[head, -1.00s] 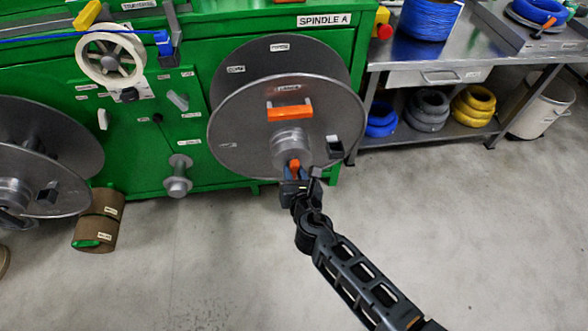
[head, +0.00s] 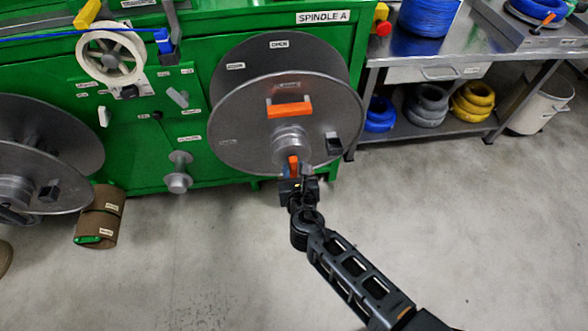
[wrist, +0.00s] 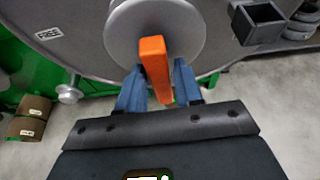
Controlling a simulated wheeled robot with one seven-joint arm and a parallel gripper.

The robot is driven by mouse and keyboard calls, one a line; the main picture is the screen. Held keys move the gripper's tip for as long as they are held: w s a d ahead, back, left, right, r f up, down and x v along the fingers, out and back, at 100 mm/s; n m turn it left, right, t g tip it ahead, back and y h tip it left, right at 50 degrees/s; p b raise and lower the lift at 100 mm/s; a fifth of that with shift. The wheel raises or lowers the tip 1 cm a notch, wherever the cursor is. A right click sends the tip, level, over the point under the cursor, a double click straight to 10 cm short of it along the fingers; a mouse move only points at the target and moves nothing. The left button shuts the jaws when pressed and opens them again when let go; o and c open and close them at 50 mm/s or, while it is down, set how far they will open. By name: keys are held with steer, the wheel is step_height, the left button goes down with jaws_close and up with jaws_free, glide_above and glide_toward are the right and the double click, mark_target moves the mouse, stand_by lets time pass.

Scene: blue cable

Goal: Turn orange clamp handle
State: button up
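The orange clamp handle (head: 293,166) sits on the grey hub (head: 289,138) of the spindle A reel (head: 240,130). In the wrist view the handle (wrist: 155,66) points down from the hub, slightly tilted, between my two blue fingers. My gripper (wrist: 158,90) is open, with a gap visible on both sides of the handle. In the head view my gripper (head: 294,182) is just below the hub, and its fingers are mostly hidden. A separate orange grip bar (head: 289,108) is on the reel face above the hub.
A black box-shaped part (head: 333,144) sticks out from the reel's right side. The green machine (head: 150,170) stands behind. A second reel (head: 50,150) and brown cylinders (head: 98,222) are at left. A steel bench (head: 440,75) is at right. The floor in front is clear.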

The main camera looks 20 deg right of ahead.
steer(key=shift+o, duration=1.1)
steer(key=shift+s+r, duration=0.1)
steer(key=p+v, duration=0.1)
steer(key=v, duration=0.6)
steer(key=shift+s+a, duration=0.15)
steer(key=shift+s, duration=0.1)
steer(key=shift+r, duration=0.1)
